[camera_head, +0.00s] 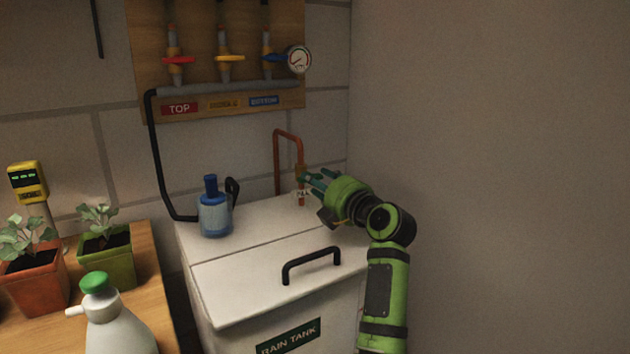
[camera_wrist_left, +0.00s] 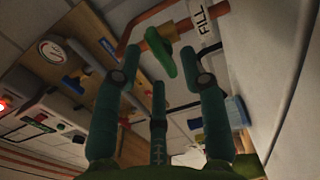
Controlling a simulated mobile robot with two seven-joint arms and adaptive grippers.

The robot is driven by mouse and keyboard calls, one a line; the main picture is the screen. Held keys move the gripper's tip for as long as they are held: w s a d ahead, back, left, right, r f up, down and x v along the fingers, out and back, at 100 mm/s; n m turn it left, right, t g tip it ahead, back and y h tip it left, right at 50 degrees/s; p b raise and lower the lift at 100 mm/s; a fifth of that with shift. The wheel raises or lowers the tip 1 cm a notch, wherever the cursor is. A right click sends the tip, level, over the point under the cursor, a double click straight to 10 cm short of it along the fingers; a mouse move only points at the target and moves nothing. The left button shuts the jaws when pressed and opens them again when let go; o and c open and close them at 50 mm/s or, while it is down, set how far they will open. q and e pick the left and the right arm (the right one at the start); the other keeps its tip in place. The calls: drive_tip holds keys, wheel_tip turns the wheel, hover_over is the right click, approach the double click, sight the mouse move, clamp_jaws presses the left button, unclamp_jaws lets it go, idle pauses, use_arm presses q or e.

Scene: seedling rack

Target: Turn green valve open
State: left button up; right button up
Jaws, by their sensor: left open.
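The green valve handle (camera_wrist_left: 161,57) shows in the left wrist view on a brass body of a copper pipe, with a white FILL tag (camera_wrist_left: 202,26) beside it. In the head view the copper pipe (camera_head: 276,160) rises above the white tank at the wall, and my fingers largely hide the valve. My left gripper (camera_head: 313,181) is at the right side of this pipe, its fingers pointing at it. In the left wrist view its teal fingers (camera_wrist_left: 162,80) are spread with nothing between them, and the handle lies just beyond the tips. I cannot tell whether they touch it.
The white rain tank (camera_head: 235,285) has a black handle (camera_head: 312,262) and a blue bottle-like unit (camera_head: 214,212) on top. A wooden board (camera_head: 200,12) with red, yellow and blue valves and a gauge (camera_head: 299,59) hangs above. Bare wall (camera_head: 490,180) bounds the right.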

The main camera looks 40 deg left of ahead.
use_arm(q)
drive_tip(key=shift+x, duration=0.8)
clamp_jaws()
